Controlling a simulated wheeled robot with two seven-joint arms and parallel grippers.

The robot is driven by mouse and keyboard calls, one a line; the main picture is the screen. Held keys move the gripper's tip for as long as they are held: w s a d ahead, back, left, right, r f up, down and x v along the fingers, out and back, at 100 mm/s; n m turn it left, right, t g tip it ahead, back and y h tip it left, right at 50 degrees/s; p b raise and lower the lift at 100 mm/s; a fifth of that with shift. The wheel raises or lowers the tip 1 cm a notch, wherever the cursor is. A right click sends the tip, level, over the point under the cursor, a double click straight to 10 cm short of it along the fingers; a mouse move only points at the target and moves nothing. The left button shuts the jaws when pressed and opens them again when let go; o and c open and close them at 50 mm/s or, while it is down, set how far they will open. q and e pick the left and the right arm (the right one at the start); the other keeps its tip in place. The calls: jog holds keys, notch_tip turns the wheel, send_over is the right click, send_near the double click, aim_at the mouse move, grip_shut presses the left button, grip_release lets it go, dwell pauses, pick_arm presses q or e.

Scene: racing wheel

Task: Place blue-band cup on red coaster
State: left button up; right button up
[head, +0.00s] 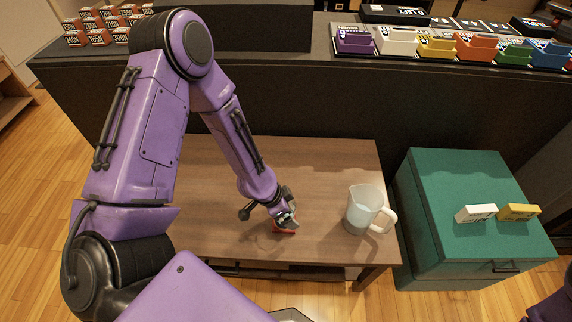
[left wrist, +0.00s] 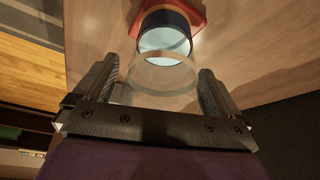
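The blue-band cup (left wrist: 165,52) is clear with a dark blue band. In the left wrist view its base end lies over the red coaster (left wrist: 197,12), and its rim is toward my left gripper (left wrist: 160,90). That gripper's fingers are apart, one on each side of the cup near its rim, with narrow gaps showing. In the head view my left gripper (head: 284,214) is low over the brown table, and a bit of the red coaster (head: 284,231) shows below it. The gripper hides most of the cup there. My right gripper is out of view.
A frosted pitcher (head: 364,208) stands on the table (head: 320,165) right of my left gripper. A green cabinet (head: 460,180) with small white and yellow blocks is farther right. A dark counter (head: 290,90) with colored trays and orange boxes runs behind.

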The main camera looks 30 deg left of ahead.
pick_arm(q)
jog(key=shift+r, duration=0.1)
jog(key=p+v, duration=0.4)
jog(key=v, duration=0.8)
jog(key=s+a+f+n+y, duration=0.3)
jog(key=s+f+n+y, duration=0.3)
jog(key=s+f+n, duration=0.7)
jog(key=shift+s+f+n+g, duration=0.3)
jog(key=shift+s+n, duration=0.2)
jog(key=shift+s, duration=0.65)
